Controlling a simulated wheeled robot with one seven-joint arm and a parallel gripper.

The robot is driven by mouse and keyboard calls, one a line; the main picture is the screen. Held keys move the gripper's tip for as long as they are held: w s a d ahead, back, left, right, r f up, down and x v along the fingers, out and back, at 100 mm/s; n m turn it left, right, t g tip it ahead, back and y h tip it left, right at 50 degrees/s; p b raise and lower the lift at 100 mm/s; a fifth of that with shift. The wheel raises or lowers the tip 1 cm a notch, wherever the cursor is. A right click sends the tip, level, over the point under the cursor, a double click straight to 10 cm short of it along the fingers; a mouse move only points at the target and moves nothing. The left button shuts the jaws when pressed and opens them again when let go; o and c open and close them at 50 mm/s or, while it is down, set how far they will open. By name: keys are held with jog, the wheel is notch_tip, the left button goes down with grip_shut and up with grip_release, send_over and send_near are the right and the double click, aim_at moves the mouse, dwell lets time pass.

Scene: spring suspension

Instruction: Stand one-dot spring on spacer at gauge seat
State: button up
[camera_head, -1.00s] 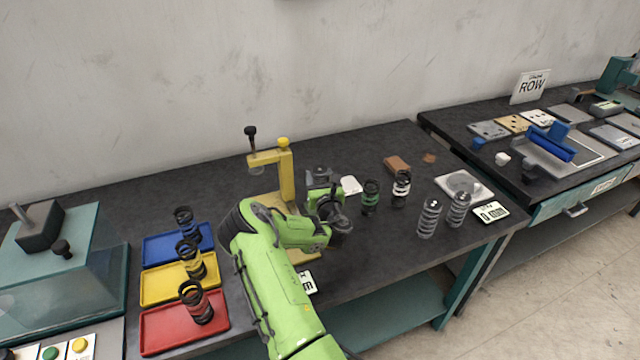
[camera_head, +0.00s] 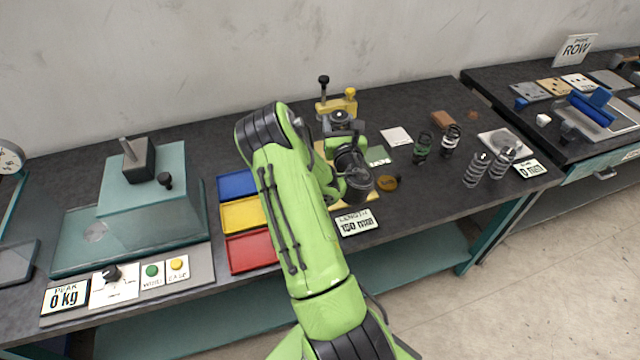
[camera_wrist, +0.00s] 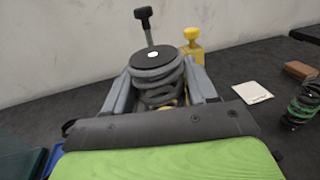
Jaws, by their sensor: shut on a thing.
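My gripper (camera_wrist: 160,90) is shut on a grey coil spring (camera_wrist: 160,95) with a black top cap bearing one white dot. It holds the spring upright. In the head view my gripper (camera_head: 342,122) is in front of the yellow gauge (camera_head: 337,104), which has a black knob and a yellow knob. The gauge also shows behind the spring in the wrist view (camera_wrist: 193,50). My arm and gripper cover most of the gauge base. The spring's lower end, the seat and any spacer under it are hidden, so I cannot tell whether they touch. The length display (camera_head: 357,223) reads 150 mm.
An amber disc (camera_head: 387,183) lies right of my gripper. Farther right stand a green-banded spring (camera_head: 423,147), a white-banded spring (camera_head: 451,141) and two grey springs (camera_head: 476,169). Coloured trays (camera_head: 240,215) lie left of my arm, partly covered. A teal press (camera_head: 150,195) stands farther left.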

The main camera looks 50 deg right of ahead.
notch_tip(320, 180, down, 10)
jog(key=b, duration=0.5)
jog(key=shift+d+b, duration=0.3)
jog(key=shift+b, duration=0.1)
jog(key=shift+s+f+b, duration=0.1)
jog(key=shift+f+b, duration=0.6)
jog(key=shift+b, duration=0.2)
jog(key=o, duration=1.2)
jog(key=shift+r, duration=0.15)
